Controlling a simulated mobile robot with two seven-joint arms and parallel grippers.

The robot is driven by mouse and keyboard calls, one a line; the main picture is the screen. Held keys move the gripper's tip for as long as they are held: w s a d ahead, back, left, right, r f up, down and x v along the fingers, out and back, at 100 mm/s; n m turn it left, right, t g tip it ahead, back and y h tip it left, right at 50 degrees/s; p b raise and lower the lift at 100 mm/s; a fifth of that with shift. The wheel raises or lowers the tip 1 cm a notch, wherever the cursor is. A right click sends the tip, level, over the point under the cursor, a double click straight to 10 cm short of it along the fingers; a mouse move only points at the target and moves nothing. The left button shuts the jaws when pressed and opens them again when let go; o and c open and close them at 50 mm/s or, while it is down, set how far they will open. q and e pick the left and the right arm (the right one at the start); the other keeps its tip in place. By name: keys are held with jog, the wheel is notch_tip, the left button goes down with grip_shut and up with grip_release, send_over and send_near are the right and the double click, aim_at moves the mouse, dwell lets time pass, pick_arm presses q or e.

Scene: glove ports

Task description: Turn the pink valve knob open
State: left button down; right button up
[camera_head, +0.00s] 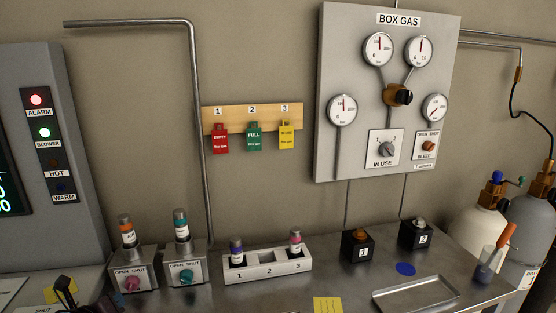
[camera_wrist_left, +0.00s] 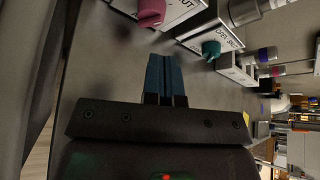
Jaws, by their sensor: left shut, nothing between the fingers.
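The pink valve knob (camera_head: 132,284) sits on the front of a small grey valve box (camera_head: 148,268) labelled OPEN SHUT, at the lower left of the head view. An orange-labelled bottle (camera_head: 127,232) stands on top of that box. The pink knob also shows at the top edge of the left wrist view (camera_wrist_left: 151,12). My left gripper (camera_wrist_left: 165,60) has blue fingers that are together and empty. They lie over the bare grey bench and look apart from the pink knob. I cannot make out its fingers in the head view. My right gripper is not in view.
A matching box with a teal knob (camera_head: 186,276) stands right of the pink one. A white rack (camera_head: 280,270) with vials stands farther right. A black part on a yellow patch (camera_head: 66,290) lies at the far left. A metal tray (camera_head: 415,294) lies at front right.

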aim_at(132, 282)
pick_arm(q)
jog(key=shift+w+a+b, duration=0.1)
jog(key=shift+w+b, duration=0.35)
jog(key=shift+w, duration=0.15)
jog(key=w, duration=0.2)
jog(key=w+a+b, duration=0.1)
jog(key=shift+w, duration=0.35)
jog(key=shift+w+a, duration=0.2)
jog(key=shift+w, duration=0.75)
jog(key=shift+s+f, duration=0.1)
